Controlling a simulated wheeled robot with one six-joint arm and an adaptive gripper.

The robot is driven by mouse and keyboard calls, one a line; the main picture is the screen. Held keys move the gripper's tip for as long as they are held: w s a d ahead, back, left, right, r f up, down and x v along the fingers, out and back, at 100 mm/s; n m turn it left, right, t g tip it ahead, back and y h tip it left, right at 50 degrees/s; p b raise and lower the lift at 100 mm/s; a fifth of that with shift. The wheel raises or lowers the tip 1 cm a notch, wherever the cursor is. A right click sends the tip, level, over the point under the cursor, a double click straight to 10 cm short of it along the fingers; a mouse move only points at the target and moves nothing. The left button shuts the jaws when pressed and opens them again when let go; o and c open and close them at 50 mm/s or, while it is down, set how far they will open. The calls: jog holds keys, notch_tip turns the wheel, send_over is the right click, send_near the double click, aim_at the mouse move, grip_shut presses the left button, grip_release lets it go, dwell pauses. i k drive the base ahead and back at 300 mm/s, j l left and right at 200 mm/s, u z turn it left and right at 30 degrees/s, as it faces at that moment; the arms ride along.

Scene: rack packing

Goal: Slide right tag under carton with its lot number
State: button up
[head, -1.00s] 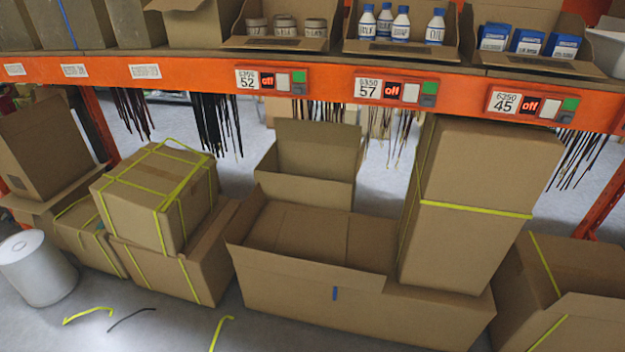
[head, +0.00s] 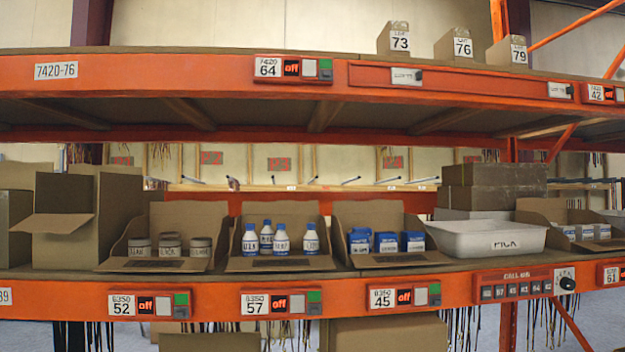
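On the top shelf at the right stand three small brown cartons with white lot labels: carton 73 (head: 393,39), carton 76 (head: 455,46) and carton 79 (head: 507,53). Below them an orange rail (head: 480,84) runs along the shelf edge. Two white tags with dark knobs sit on it. The left tag (head: 404,76) is below carton 73, and the right tag (head: 558,90) is right of carton 79, near the rail's right end. The print on both tags is too small to read surely. My gripper is not in view.
A display unit 64 (head: 293,68) is left of the rail and unit 42 (head: 604,93) right of it. The lower shelf (head: 60,283) holds open boxes of jars, bottles and blue packs, and a white PICK tray (head: 487,238). The upper shelf's left part is bare.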

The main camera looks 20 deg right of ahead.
aim_at(556, 90)
jog(key=z, duration=1.45)
